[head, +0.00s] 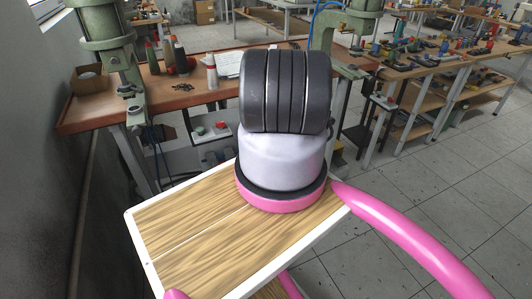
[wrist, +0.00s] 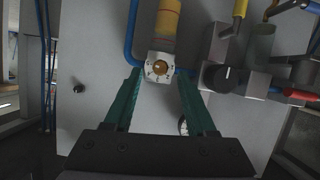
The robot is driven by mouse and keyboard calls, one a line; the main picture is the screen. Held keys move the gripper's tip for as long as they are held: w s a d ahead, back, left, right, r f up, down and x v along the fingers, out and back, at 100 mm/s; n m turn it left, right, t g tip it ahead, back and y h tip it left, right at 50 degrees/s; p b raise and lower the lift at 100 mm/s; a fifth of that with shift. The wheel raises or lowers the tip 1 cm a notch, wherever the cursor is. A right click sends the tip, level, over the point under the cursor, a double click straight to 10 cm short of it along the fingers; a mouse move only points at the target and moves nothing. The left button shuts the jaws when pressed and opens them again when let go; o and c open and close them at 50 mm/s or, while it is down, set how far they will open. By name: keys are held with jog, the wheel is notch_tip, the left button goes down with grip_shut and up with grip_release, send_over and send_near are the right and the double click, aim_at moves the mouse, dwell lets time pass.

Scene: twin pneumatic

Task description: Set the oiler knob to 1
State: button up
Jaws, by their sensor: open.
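In the wrist view, a small pale dial (wrist: 158,68) with a round brass-coloured centre and dark marks around it sits at the upper middle of a grey panel. It looks like the oiler knob. Its marks are too small to read surely, so I cannot tell its setting. A yellow-orange cylinder (wrist: 166,22) adjoins it above. My gripper (wrist: 158,76) is open, its two green fingers reaching up on either side of the dial. Gaps show between the fingers and the dial, and nothing is held. The head view shows neither my gripper nor the dial clearly.
In the wrist view, a black round knob (wrist: 222,77) and metal fittings lie close right of the right finger. A blue tube (wrist: 130,35) runs left of the cylinder. A small gauge (wrist: 184,126) is partly hidden. The head view shows a wooden workbench (head: 190,88) behind.

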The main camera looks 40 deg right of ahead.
jog(key=shift+x, duration=0.9)
grip_shut()
jog(key=shift+a, duration=0.1)
jog(key=shift+a+f+n+h, duration=0.15)
jog(key=shift+n+h, duration=0.7)
jog(key=shift+n, duration=0.6)
jog(key=shift+a+f+n+h, duration=0.15)
jog(key=shift+n+h, duration=0.75)
jog(key=shift+n, duration=0.5)
jog(key=shift+a+f+n+h, duration=0.15)
jog(key=shift+n+h, duration=0.7)
jog(key=shift+n, duration=0.6)
